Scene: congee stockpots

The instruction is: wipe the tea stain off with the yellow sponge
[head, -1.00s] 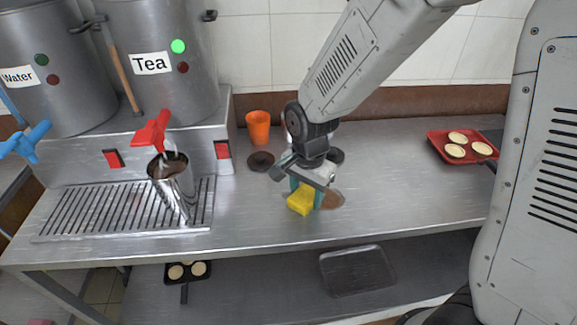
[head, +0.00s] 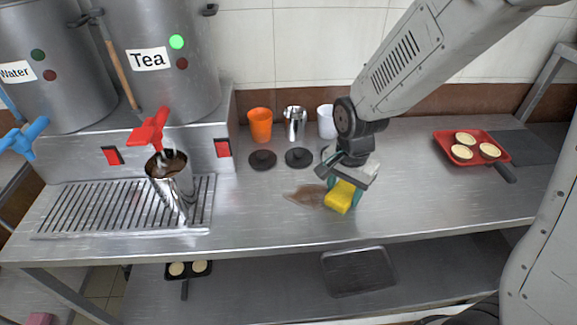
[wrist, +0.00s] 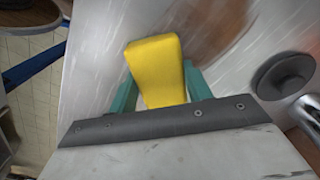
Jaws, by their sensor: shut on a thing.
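My gripper (head: 346,186) is shut on the yellow sponge (head: 340,197), with its teal fingers on either side. In the wrist view the sponge (wrist: 156,66) sticks out past the teal fingers (wrist: 160,92). The brown tea stain (head: 308,196) lies on the steel counter, and the sponge is at its right end. The sponge appears to be at the counter surface, but whether it touches cannot be told for sure. The stain also shows blurred in the wrist view (wrist: 215,28), beside the sponge.
An orange cup (head: 260,124), a metal cup (head: 294,122) and a white cup (head: 326,121) stand at the back, with dark lids (head: 262,160) before them. A red tray (head: 482,137) sits right. A filled metal cup (head: 172,185) stands under the tea tap at left.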

